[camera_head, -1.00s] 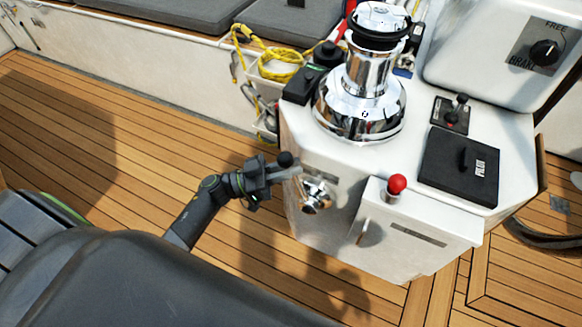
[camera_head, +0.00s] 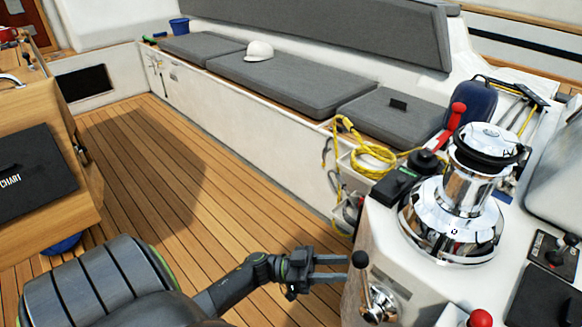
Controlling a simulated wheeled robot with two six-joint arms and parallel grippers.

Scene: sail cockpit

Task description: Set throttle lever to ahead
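The throttle lever (camera_head: 366,282) has a black knob (camera_head: 360,259) and a round chrome base (camera_head: 378,303) on the side of the white console (camera_head: 402,276). The lever stands up from the base and leans slightly left in the picture. My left gripper (camera_head: 347,267) is just left of the knob. Its two fingers point right at the lever and are apart, with nothing seen between them. The fingertips seem to stop just short of the lever; contact is hard to tell. My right gripper is not in view.
A chrome winch (camera_head: 462,205) stands on the console, with a red knob (camera_head: 480,318) nearer. Yellow rope (camera_head: 372,158) hangs behind the gripper. A grey-cushioned bench (camera_head: 290,82) runs along the back. A chart table (camera_head: 60,215) is at left. The wooden floor between is clear.

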